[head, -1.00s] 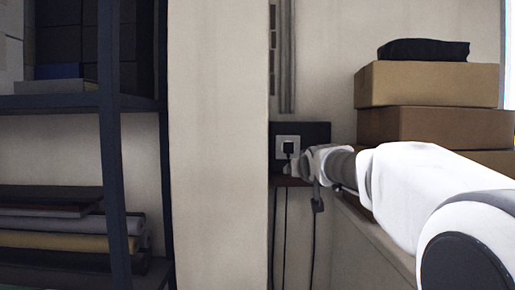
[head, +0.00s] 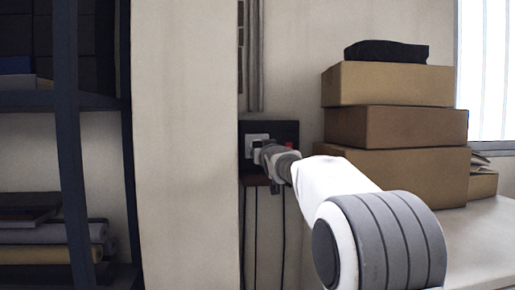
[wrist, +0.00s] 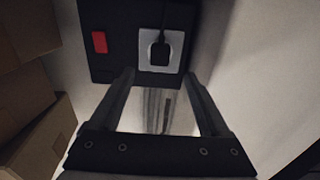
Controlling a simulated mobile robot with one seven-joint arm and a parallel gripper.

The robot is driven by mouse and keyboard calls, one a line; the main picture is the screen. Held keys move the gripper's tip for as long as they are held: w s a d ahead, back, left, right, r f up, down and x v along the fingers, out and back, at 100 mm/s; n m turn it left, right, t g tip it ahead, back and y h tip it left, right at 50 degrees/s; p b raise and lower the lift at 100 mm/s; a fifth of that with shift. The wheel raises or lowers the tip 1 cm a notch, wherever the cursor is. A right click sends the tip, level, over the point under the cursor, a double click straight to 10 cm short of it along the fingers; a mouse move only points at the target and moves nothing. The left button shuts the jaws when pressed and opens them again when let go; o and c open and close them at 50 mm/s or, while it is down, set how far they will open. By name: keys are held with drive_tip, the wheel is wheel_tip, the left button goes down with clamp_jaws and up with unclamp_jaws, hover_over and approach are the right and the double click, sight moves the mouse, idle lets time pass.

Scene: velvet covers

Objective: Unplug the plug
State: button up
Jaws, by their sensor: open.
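The black plug (wrist: 160,52) sits in a pale square socket plate (wrist: 174,62) on a dark wall panel (wrist: 98,14). Its cord runs toward the top of the wrist view. My gripper (wrist: 160,76) is open and empty, with its fingertips pointing at the socket and spread to either side of the plug's line. The plug appears just past the fingertips; I cannot tell the exact gap. In the head view, my gripper (head: 261,154) covers much of the plug, and the socket plate (head: 252,141) partly shows behind it.
A red switch (wrist: 99,42) is on the panel beside the socket. Cables (head: 256,235) hang below the panel. Stacked cardboard boxes (head: 395,127) stand on a pale counter (head: 480,235) at the right. A wall column (head: 185,150) and dark shelving (head: 68,150) are at the left.

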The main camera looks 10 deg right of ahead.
drive_tip(key=w+p, duration=0.7)
drive_tip(key=shift+w+r, duration=0.2)
drive_tip(key=shift+w, duration=0.05)
drive_tip(key=shift+w+f+p, duration=0.2)
drive_tip(key=shift+w+p, duration=0.45)
drive_tip(key=shift+w, duration=0.05)
drive_tip(key=shift+b, duration=0.3)
drive_tip(key=shift+c, duration=0.3)
idle(0.3)
clamp_jaws()
drive_tip(key=shift+s+f+b, duration=0.1)
drive_tip(key=shift+s+b, duration=0.05)
drive_tip(key=shift+b, duration=0.2)
